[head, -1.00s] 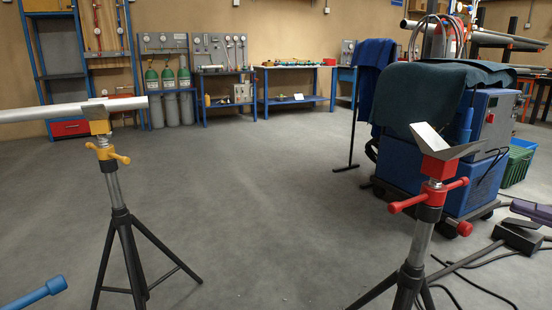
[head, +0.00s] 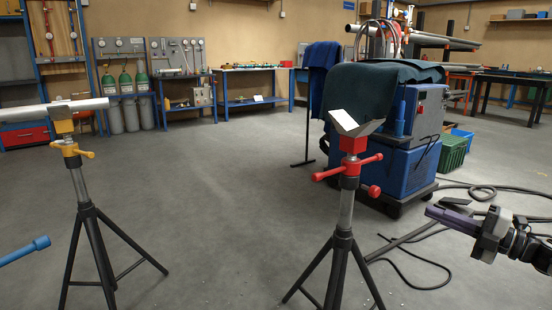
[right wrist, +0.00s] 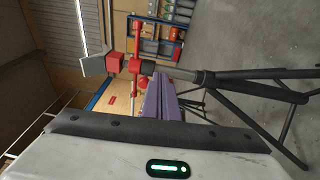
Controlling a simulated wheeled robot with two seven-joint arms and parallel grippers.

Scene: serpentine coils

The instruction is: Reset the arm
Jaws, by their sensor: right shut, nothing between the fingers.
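My right gripper (head: 440,214) shows at the right edge of the head view, its purple fingers shut with nothing between them. It points left, toward the red-headed stand (head: 347,170), and is apart from it in the picture. In the right wrist view the purple fingers (right wrist: 157,106) lie together in the middle, and the red stand head (right wrist: 116,62) appears sideways beyond them. My left gripper is not in view.
A yellow-headed tripod stand (head: 72,152) at the left bears a silver pipe (head: 30,112). A blue handle (head: 25,250) enters at lower left. A blue machine (head: 400,165) under a dark cloth stands behind the red stand. Cables (head: 420,270) lie on the floor. The middle floor is open.

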